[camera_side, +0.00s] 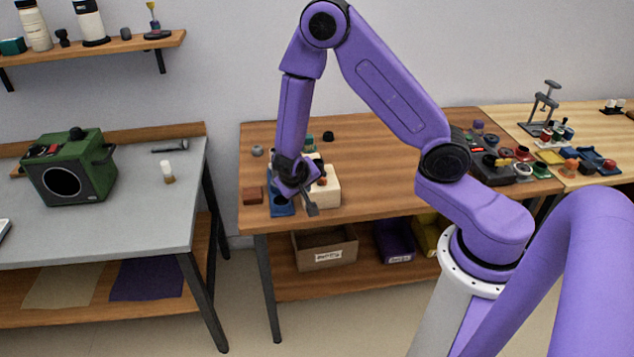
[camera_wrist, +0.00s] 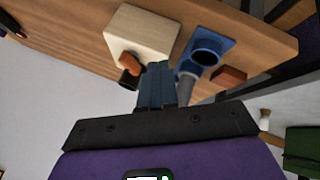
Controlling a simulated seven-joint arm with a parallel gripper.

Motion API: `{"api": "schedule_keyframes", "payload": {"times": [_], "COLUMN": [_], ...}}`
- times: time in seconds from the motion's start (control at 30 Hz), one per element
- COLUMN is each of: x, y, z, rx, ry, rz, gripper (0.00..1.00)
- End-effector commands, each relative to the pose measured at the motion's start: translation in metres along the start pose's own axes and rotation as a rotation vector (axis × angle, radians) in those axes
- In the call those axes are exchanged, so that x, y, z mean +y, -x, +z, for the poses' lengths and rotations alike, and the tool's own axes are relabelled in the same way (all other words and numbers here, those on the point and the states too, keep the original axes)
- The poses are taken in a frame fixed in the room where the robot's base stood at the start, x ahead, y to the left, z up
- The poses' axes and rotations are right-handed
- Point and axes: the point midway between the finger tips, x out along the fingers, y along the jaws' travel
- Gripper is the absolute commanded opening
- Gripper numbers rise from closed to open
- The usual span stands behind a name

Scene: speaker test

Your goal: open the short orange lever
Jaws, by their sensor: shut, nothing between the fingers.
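The short orange lever (camera_wrist: 131,61) sticks out from a cream block (camera_wrist: 140,30) in the wrist view, left of my fingertips. In the side view the orange lever (camera_side: 322,181) shows as a small spot on the cream block (camera_side: 328,193). My gripper (camera_wrist: 157,68) is shut and empty, its fingers together in front of the block's near side. A narrow gap shows between the fingers and the lever in the wrist picture; contact cannot be told. In the side view my gripper (camera_side: 311,207) hangs by the block's left side and hides part of it.
A blue holder (camera_wrist: 221,43) with a grey tube stands right of my fingers in the wrist view. A red-brown block (camera_side: 252,196) lies at the table's left end. Small items stand behind. The middle of the wooden table (camera_side: 385,180) is clear.

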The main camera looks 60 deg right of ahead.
Motion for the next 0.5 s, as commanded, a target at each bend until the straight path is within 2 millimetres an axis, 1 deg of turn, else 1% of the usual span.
{"api": "schedule_keyframes", "payload": {"times": [0.03,0.13,0.2,0.3,0.5], "x": [0.001,0.002,0.013,0.024,0.034], "y": [-0.009,-0.024,-0.027,-0.033,-0.038], "z": [0.001,0.001,0.000,0.000,0.000], "rx": [-0.003,-0.004,-0.002,-0.001,0.000], "ry": [0.001,-0.001,-0.002,-0.003,-0.001], "rz": [0.003,0.002,0.001,0.001,0.000], "gripper": [0.00,0.00,0.00,0.00,0.00]}}
